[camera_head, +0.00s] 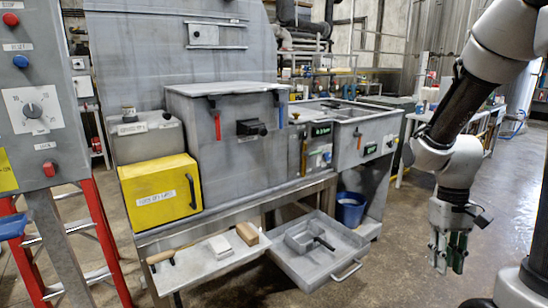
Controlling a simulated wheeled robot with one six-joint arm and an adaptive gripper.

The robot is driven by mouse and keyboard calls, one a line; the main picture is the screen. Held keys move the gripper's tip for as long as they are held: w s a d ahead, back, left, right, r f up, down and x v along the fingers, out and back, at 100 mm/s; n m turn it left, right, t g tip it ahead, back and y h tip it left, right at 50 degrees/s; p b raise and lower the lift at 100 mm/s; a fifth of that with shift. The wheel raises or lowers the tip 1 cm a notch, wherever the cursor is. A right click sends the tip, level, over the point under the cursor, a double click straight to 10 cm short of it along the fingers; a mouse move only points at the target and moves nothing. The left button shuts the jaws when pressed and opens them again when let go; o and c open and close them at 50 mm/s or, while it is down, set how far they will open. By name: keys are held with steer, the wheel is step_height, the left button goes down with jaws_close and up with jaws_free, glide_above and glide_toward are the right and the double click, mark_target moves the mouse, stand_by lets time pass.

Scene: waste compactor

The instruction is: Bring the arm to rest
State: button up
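My arm comes in from the upper right and hangs bent over the floor. My gripper (448,264) points down at its end, to the right of the open drawer and clear of the machine. Its two fingers look parallel with a gap between them, and nothing shows in the gap. The gripper touches nothing that I can see.
The grey compactor (240,150) has a yellow box (160,192) at its left. An open drawer (312,277) with a handle juts toward me, holding a small tray. A blue bucket (350,209) stands behind it. A red ladder (107,240) and control panel (40,105) are left. Floor around my gripper is clear.

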steer(key=s+a+r+t, duration=0.1)
steer(key=s+r+t, duration=0.2)
steer(key=r, duration=0.5)
steer(key=s+a+r+t, duration=0.1)
steer(key=s+r+t, duration=0.2)
steer(key=r, duration=0.6)
steer(key=shift+s+a+r+t, duration=0.2)
steer(key=shift+s+t, duration=0.1)
steer(key=shift+t, duration=0.3)
